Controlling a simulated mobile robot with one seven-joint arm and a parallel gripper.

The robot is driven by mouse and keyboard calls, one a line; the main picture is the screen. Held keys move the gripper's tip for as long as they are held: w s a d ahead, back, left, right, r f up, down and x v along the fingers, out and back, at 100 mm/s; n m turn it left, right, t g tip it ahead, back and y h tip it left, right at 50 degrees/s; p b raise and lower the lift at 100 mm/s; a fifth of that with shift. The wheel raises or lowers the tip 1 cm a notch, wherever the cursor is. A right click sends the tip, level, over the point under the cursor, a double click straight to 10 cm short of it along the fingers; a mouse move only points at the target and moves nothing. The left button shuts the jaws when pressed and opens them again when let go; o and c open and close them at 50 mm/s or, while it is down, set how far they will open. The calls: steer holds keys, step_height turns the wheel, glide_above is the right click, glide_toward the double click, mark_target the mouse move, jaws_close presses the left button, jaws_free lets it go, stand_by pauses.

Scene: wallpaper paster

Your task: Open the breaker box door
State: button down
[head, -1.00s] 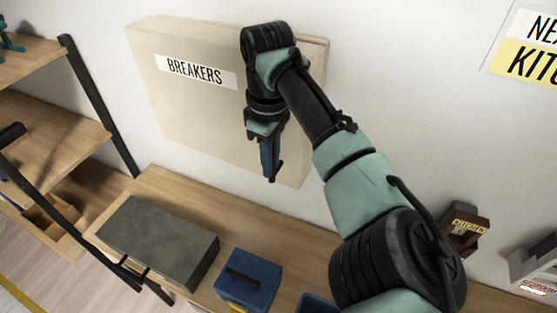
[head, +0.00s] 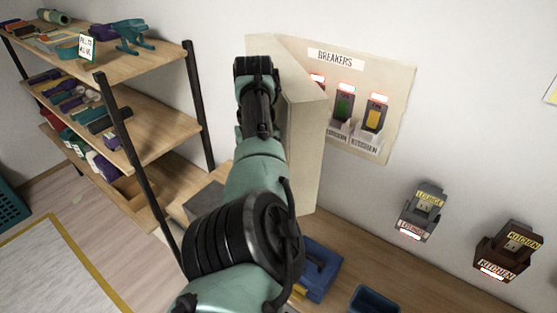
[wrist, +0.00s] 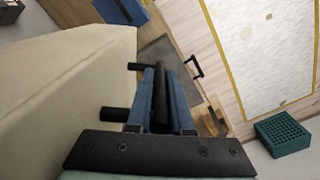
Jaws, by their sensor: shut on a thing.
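The beige breaker box (head: 395,75) is on the wall in the head view. Its door (head: 303,155) stands swung out from the left side, so the inside shows. Several breakers with red lights are inside; one is green (head: 343,107) and one is yellow (head: 374,115). In the wrist view the door (wrist: 65,85) fills the left as a pale panel. Its black handle (wrist: 110,114) sticks out from it on two posts. My gripper (wrist: 163,80) has its blue fingers shut around the handle's bar. In the head view my arm and the door hide the gripper.
A wooden shelf unit (head: 150,65) with tools stands left of my arm. A wooden bench (head: 345,240) below the box holds a blue case (head: 318,272) and a dark blue bin (head: 375,300). Two labelled wall units, one for the lounge (head: 422,208) and one for the kitchen (head: 508,250), are at right.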

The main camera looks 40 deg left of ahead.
steer(key=shift+m, duration=0.7)
steer(key=shift+s+a, duration=0.65)
steer(key=shift+a, duration=0.3)
steer(key=shift+s+a, duration=0.65)
steer(key=shift+a, duration=0.3)
steer(key=shift+r, duration=0.1)
steer(key=c, duration=0.8)
jaws_free()
step_height(320, 180, up, 13)
steer(key=p, duration=0.2)
